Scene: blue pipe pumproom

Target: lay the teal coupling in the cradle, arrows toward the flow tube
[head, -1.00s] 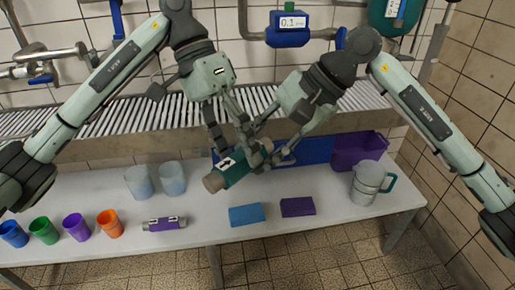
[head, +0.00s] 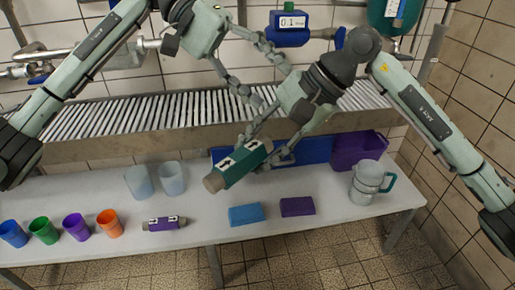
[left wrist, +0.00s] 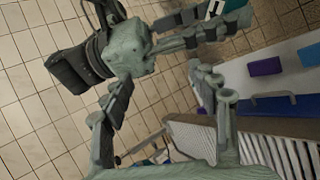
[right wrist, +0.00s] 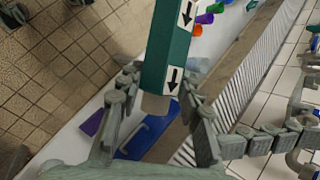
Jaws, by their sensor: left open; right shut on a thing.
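The teal coupling (head: 240,163) has grey ends and white labels with black arrows. My right gripper (head: 262,148) is shut on it and holds it tilted above the table, its lower-left grey end free. In the right wrist view the coupling (right wrist: 168,50) sits between the fingers, its arrows pointing toward the near grey end. My left gripper (head: 272,84) is open and empty, above and apart from the coupling. In the left wrist view the coupling (left wrist: 215,8) shows partly at the top edge. The flow tube (head: 288,30), blue with a display, is on the back pipe. I cannot make out the cradle.
The roller conveyor (head: 130,115) runs behind the white table (head: 335,210). On the table are several coloured cups (head: 76,227), two clear cups (head: 172,178), a purple coupling (head: 164,223), blue block (head: 246,214), purple block (head: 297,206), jug (head: 366,183) and purple bin (head: 358,150).

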